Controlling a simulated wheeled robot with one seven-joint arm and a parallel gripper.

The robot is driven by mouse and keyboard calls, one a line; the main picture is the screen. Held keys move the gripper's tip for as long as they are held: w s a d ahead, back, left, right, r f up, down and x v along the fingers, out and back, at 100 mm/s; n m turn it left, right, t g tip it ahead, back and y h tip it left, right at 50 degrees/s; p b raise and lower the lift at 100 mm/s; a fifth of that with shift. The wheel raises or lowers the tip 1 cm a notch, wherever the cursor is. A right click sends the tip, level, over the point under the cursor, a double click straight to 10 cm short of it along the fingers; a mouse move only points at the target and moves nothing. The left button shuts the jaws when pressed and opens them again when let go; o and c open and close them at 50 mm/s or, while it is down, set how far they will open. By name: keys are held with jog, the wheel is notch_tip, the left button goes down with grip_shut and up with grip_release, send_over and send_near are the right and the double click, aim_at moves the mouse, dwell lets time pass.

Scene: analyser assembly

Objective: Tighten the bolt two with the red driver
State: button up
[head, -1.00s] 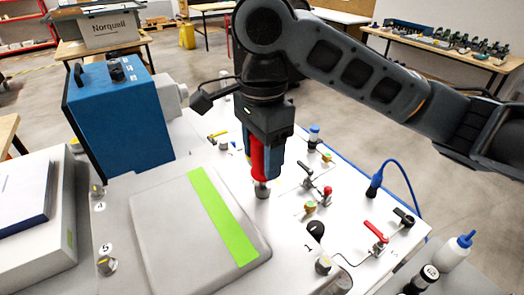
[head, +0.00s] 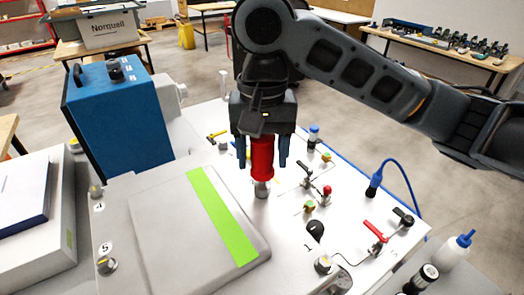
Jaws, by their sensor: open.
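The red driver (head: 262,160) stands upright in the head view, its lower end on a grey metal bolt (head: 261,189) beside the grey cover plate. My gripper (head: 263,164) is above it and pointing down, its two blue fingers spread on either side of the driver with a gap on each side. The driver's top is hidden by my gripper body. I cannot read a number at this bolt. Other bolts show at the label 4 (head: 96,191), the label 5 (head: 106,264) and near the label 1 (head: 323,265).
The grey cover plate with a green stripe (head: 222,213) lies left of the driver. A blue box unit (head: 122,118) stands behind left. Valves with red and black levers (head: 376,238), a blue hose (head: 400,178) and bottles (head: 457,249) are at the right.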

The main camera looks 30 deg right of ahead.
jog(key=n, duration=1.2)
jog(key=shift+d, duration=0.1)
grip_shut()
